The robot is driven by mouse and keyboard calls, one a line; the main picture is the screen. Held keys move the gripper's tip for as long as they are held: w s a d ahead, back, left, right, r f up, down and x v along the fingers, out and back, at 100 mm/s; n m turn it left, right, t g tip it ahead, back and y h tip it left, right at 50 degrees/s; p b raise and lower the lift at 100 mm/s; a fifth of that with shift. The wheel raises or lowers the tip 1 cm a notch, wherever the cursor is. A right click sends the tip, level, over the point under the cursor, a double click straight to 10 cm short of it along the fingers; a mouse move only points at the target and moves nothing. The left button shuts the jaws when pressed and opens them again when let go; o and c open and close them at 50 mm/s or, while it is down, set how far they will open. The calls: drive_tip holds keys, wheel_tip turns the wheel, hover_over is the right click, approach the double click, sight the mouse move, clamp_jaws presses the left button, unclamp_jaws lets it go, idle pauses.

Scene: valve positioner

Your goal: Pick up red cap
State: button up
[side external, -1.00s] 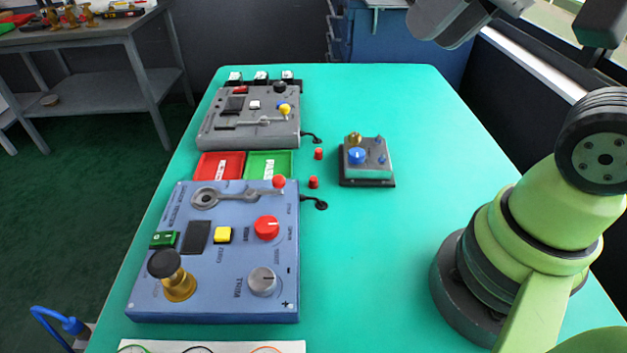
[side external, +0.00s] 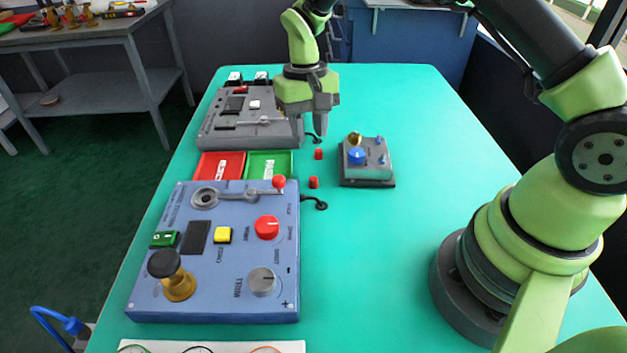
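Two small red caps stand on the green table: one red cap (side external: 318,154) is farther back, and another red cap (side external: 313,182) is nearer, beside the blue panel's cable. My gripper (side external: 310,132) points down over the table, behind and above the farther cap, next to the right edge of the grey panel. Its two fingers look apart, with nothing seen between them. It touches neither cap as far as I can see.
A blue control panel (side external: 210,285) with knobs and a lever is in front. A grey panel (side external: 215,127) lies behind the red tray (side external: 205,174) and green tray (side external: 287,172). A small grey device (side external: 368,172) stands right of the caps.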

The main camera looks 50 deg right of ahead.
sight(313, 177)
drive_tip(key=f, duration=0.3)
drive_tip(key=s+f, duration=0.1)
drive_tip(key=f, duration=0.6)
drive_tip(key=shift+s+a, duration=0.3)
drive_tip(key=shift+s, duration=0.05)
clamp_jaws()
